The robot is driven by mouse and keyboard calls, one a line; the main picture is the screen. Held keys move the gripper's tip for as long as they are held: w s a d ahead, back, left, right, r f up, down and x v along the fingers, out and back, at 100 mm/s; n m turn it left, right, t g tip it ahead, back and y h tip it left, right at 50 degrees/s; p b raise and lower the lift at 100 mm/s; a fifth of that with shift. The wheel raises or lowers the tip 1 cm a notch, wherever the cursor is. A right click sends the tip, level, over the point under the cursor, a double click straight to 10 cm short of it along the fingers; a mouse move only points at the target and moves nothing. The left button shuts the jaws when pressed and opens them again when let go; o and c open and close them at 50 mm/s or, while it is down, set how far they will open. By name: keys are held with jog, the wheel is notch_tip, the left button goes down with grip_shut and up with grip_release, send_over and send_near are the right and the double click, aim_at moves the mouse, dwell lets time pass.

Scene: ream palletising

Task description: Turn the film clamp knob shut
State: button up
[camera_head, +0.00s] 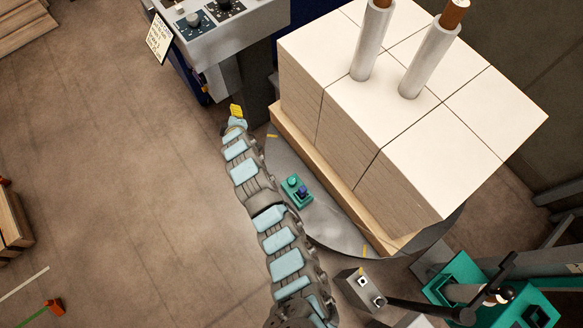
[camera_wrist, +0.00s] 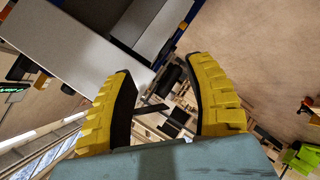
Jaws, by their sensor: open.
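A small teal clamp block (camera_head: 290,183) with a dark blue knob (camera_head: 303,190) on it sits on the round grey turntable (camera_head: 320,228), beside the pallet's near edge. I take this to be the film clamp; the angle of its knob is too small to tell. My gripper (camera_head: 236,112) is up and left of the clamp in the head view, near the control cabinet. In the wrist view my gripper (camera_wrist: 162,95) shows two yellow ridged fingers spread apart with nothing between them. The clamp cannot be made out in the wrist view.
A tall stack of white reams (camera_head: 400,110) stands on the turntable, with two pale rolls (camera_head: 372,42) on top. A control console (camera_head: 215,30) with knobs is at the top. A teal machine (camera_head: 470,290) stands at bottom right. The floor at left is mostly clear.

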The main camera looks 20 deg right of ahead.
jog(key=s+d+f+g+h+b, duration=0.2)
jog(key=d+f+g+b, duration=0.25)
jog(key=f, duration=0.45)
jog(key=n+g+b, duration=0.1)
jog(key=g+b, duration=0.9)
jog(key=b, duration=0.1)
send_near(292, 181)
jog(key=shift+t+h, duration=0.25)
jog(key=shift+h, duration=0.25)
jog(key=b+x, duration=0.2)
jog(key=x, duration=0.1)
jog(key=b+x, duration=0.5)
jog(key=x, duration=0.2)
jog(key=shift+s+a+f+b, duration=0.1)
jog(key=shift+s+a+b, duration=0.05)
jog(key=shift+a+b, duration=0.25)
jog(key=c, duration=0.9)
